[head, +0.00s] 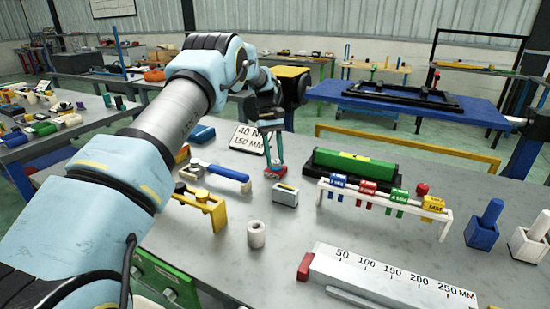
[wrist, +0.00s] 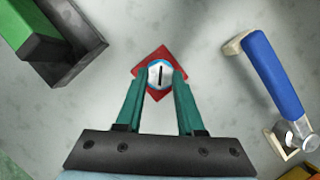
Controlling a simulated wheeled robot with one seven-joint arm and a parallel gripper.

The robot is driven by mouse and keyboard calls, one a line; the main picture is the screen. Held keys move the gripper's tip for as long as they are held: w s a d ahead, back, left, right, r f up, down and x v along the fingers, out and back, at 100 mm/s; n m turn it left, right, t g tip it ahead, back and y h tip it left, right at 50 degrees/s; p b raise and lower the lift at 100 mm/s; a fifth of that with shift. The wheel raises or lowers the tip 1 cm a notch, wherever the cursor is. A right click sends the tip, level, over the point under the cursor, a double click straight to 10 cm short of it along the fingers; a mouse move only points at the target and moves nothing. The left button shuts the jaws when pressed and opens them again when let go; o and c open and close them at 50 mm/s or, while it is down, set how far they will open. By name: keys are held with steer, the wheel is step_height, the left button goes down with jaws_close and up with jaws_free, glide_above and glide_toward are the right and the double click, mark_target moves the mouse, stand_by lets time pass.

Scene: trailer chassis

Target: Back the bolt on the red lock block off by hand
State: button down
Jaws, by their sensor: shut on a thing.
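The red lock block (wrist: 152,58) lies on the grey bench, a flat red shape turned like a diamond in the wrist view. A bolt (wrist: 160,74) with a pale blue-white head and a dark slot line stands at its middle. My gripper (wrist: 160,82) has green fingers, shut on the bolt head from both sides. In the head view my gripper (head: 274,167) points down at the block (head: 277,172), near the middle of the bench. The bolt is hidden there behind the fingers.
A blue-handled tool (wrist: 272,72) lies right of my gripper in the wrist view. A black-and-green block (wrist: 50,40) is at upper left. In the head view, a rack with coloured tags (head: 380,193) and a small grey box (head: 285,195) stand close by.

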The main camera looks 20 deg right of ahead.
steer(key=shift+a+f+n, duration=0.15)
steer(key=shift+f+n, duration=0.05)
steer(key=shift+n, duration=0.2)
steer(key=c, duration=0.5)
jaws_free()
steer(key=shift+r, duration=0.1)
steer(key=shift+r, duration=0.1)
steer(key=shift+b+v, duration=0.65)
steer(key=shift+v, duration=4.65)
steer(key=shift+a, duration=0.1)
steer(key=shift+w, duration=0.1)
